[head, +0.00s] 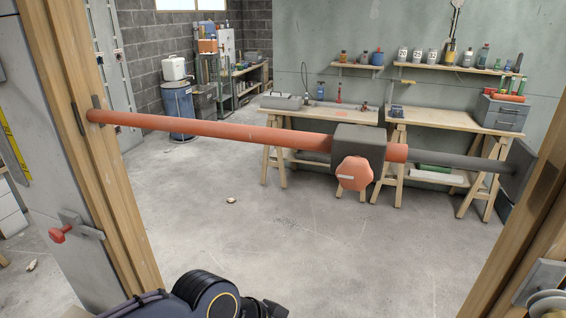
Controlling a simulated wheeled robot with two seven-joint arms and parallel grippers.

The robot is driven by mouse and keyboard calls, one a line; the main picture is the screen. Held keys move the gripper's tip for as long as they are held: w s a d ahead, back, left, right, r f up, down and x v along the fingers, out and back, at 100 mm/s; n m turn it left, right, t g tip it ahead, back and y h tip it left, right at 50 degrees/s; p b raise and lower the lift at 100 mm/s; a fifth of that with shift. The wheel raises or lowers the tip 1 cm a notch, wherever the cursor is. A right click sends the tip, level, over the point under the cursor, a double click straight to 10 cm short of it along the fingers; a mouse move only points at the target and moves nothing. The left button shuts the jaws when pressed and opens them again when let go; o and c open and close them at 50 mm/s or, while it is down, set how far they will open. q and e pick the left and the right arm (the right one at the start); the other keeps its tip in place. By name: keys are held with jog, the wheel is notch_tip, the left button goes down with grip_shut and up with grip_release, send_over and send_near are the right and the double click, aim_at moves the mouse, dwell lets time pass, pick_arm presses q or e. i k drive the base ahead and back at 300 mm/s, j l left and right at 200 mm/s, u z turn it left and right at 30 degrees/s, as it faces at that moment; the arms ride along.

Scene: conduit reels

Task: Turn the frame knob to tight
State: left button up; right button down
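An orange, many-sided frame knob (354,173) sits on the front of a dark grey block (359,142). A short pale mark on its face lies nearly level. The block is on an orange bar (220,129) that spans the wooden door frame. A thinner grey rod (455,160) continues to a dark plate (519,168) on the right post. A dark blue arm link of mine shows at the bottom edge, well below the knob and apart from it. No gripper fingers show.
Wooden posts stand at left (115,180) and right (535,215). A smaller red knob (58,234) is on the left wall. Beyond the bar are workbenches (440,118), shelves with bottles and a blue drum (180,108). The concrete floor (300,240) between the posts is mostly clear.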

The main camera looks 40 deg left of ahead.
aim_at(58, 236)
jog(key=k+u, duration=0.1)
jog(key=u, duration=2.65)
